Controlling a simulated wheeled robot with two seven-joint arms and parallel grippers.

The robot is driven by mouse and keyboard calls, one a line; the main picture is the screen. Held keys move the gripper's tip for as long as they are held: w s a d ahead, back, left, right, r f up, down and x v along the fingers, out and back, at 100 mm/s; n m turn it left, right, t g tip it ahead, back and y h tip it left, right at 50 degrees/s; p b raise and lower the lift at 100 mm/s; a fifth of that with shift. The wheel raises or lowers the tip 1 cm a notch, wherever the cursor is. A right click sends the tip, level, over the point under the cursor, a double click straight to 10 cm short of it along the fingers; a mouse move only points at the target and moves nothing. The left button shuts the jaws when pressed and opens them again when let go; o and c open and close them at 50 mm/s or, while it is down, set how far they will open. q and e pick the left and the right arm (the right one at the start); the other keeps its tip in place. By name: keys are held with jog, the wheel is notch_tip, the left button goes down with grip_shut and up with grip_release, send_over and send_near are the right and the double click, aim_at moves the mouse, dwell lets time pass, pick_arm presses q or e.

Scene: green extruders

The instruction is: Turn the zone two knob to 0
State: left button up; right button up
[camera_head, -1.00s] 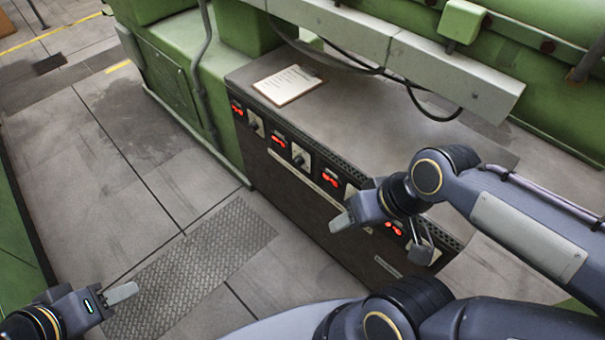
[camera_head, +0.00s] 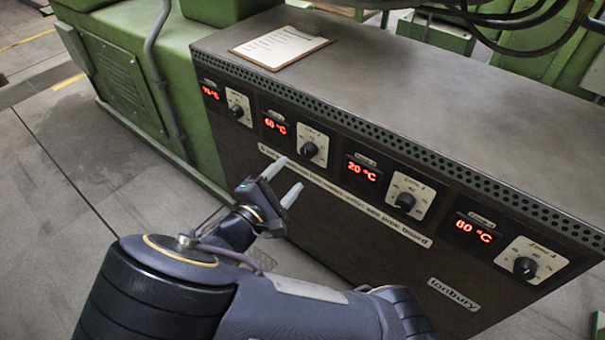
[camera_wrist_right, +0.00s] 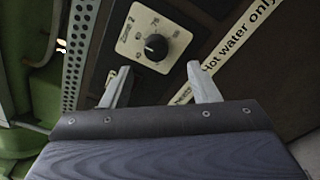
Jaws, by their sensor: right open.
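The zone two knob (camera_head: 309,149) is a black dial on a cream plate, second from the left on the dark control cabinet (camera_head: 335,235). Its red display (camera_head: 275,126) to the left appears to read 60 °C. In the right wrist view, the knob (camera_wrist_right: 156,46) sits on its plate marked Zone 2, seen between and beyond the fingers. My right gripper (camera_head: 288,177) is open and empty, a little in front of and below the knob, apart from it; its fingers (camera_wrist_right: 158,70) are spread in the wrist view. My left gripper is out of view.
Other knobs flank it: zone one (camera_head: 236,112) to the left, zone three (camera_head: 404,201) and zone four (camera_head: 524,267) to the right. A clipboard (camera_head: 280,46) lies on the cabinet top. A green machine (camera_head: 125,75) stands to the left.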

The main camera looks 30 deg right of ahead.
aim_at(306, 154)
jog(key=b+x, duration=0.2)
jog(key=x, duration=0.4)
jog(key=shift+w, duration=0.35)
jog(key=shift+w+d+r, duration=0.15)
jog(key=shift+w+d, duration=0.1)
jog(key=shift+d, duration=0.3)
jog(key=c, duration=0.9)
jog(key=shift+c, duration=0.4)
